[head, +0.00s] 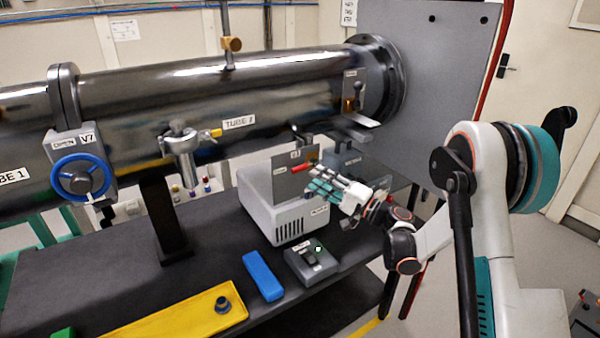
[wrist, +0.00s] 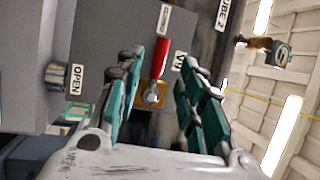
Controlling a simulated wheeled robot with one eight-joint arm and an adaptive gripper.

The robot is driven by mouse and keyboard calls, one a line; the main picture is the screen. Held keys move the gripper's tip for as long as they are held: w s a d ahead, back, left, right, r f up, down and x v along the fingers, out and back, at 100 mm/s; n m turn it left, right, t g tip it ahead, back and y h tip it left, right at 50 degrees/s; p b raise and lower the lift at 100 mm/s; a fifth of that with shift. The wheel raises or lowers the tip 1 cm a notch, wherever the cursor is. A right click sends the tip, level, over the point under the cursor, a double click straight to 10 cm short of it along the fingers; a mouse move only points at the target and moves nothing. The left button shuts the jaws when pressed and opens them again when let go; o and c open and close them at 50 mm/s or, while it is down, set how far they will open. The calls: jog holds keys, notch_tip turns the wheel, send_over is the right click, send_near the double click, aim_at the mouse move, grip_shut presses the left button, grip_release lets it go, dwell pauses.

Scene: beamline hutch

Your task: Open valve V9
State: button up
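Valve V9 has a red lever handle (wrist: 158,58) on a brass pivot (wrist: 152,97) in the wrist view. The V9 label (wrist: 178,62) is just right of the handle. The handle points up there, toward a small label (wrist: 163,20) too blurred to read surely; an OPEN label (wrist: 76,80) is to the left. In the head view the red handle (head: 303,167) lies before a grey plate (head: 284,185). My gripper (head: 317,179) is open, its teal fingers pointing at the valve. In the wrist view the handle appears between the fingertips; contact cannot be told.
A light grey vented box (head: 268,212) stands close below the valve. A dark switch box (head: 312,262), a blue block (head: 262,276) and a yellow plate (head: 180,322) lie on the black bench. The TUBE 2 pipe (head: 270,95) runs above. Valve V7 (head: 82,178) is far left.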

aim_at(302, 170)
jog(key=b+x, duration=0.1)
jog(key=x, duration=0.6)
jog(key=shift+w+a+r, duration=0.1)
jog(key=shift+w+a, duration=0.1)
jog(key=shift+a, duration=0.05)
grip_shut()
